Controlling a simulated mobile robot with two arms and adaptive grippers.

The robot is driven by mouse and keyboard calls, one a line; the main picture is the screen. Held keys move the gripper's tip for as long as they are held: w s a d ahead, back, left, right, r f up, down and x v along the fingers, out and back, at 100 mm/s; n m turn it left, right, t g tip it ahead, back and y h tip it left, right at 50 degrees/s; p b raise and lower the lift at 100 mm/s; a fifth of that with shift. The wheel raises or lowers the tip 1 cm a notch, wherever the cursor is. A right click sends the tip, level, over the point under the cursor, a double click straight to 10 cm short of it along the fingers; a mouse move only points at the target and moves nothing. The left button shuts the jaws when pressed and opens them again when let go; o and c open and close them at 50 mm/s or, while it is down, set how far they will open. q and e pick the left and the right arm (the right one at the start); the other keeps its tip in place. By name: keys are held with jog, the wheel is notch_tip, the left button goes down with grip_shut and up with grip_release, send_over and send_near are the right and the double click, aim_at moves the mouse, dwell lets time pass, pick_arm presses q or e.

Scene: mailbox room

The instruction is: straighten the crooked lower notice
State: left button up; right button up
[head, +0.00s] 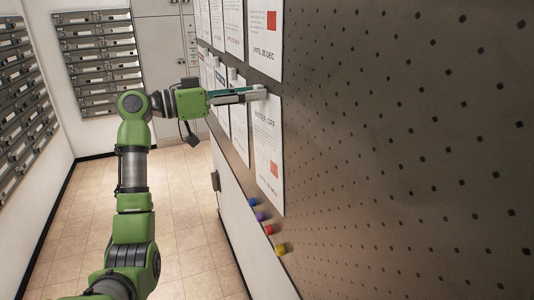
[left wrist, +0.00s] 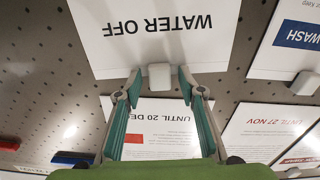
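The lower notice, a white sheet reading "WATER OFF" with a red square (head: 267,150), hangs on the perforated board. In the left wrist view the notice (left wrist: 152,45) appears upside down, its edge slightly slanted. A pale block-shaped magnet (left wrist: 159,76) sits at its top edge. My left gripper (head: 256,93) is at that top edge. In the left wrist view the gripper's two fingers (left wrist: 159,83) stand either side of the magnet, with small gaps visible; contact cannot be told. My right gripper is not in view.
An upper notice (head: 265,35) reading "UNTIL 20 DEC" hangs just above. Other sheets (head: 239,115) hang left of the lower notice. Blue (head: 252,201), purple (head: 260,216), red (head: 268,230) and yellow (head: 281,249) knobs line the board's lower edge. Mailboxes (head: 100,60) stand beyond open floor.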

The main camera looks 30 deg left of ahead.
pick_arm(q)
grip_shut()
jog(key=shift+m+b, duration=0.7)
jog(key=shift+b, duration=0.45)
jog(key=shift+o, duration=0.9)
grip_release()
